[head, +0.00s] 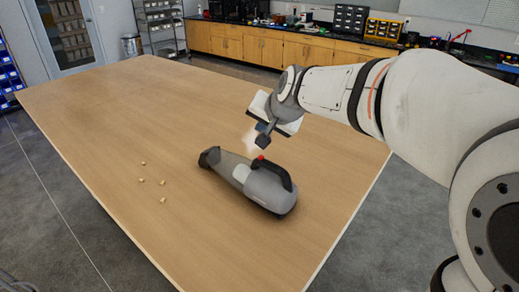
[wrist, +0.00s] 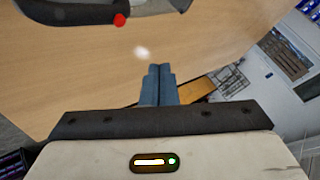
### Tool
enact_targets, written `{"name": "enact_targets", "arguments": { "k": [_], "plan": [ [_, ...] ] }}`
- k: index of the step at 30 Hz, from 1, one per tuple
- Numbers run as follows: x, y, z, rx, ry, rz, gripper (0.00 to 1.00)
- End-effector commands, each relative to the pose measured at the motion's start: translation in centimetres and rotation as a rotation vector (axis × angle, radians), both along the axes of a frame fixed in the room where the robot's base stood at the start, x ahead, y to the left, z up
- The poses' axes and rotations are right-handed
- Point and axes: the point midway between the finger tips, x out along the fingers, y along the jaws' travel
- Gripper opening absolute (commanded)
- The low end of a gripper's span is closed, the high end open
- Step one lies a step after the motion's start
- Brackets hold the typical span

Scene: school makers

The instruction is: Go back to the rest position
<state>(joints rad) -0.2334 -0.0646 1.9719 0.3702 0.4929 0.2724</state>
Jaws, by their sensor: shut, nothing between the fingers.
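My gripper (head: 263,137) hangs over the table, just behind and above a grey handheld vacuum (head: 240,178). In the wrist view my gripper (wrist: 159,70) shows its two blue-grey fingers shut together with nothing between them. Part of the vacuum (wrist: 70,12) also shows at the top of the wrist view, apart from my fingers.
The wooden table (head: 120,110) is wide and mostly bare. Several small light crumbs (head: 162,182) lie left of the vacuum. A wooden cabinet row (head: 265,47) with a cluttered dark counter stands at the back wall. A metal shelf and bin are behind the table.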

Motion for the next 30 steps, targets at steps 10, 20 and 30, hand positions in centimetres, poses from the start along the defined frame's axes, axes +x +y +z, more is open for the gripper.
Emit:
{"name": "enact_targets", "arguments": {
  "k": [10,20,30],
  "plan": [
    [-4.9,-4.0,-2.1,-0.114,0.063,0.038,0.00],
    [-21.1,-13.7,-9.9,-0.428,0.322,0.181,0.00],
    [-25.2,-15.5,-11.9,-0.493,0.397,0.222,0.00]
  ]
}}
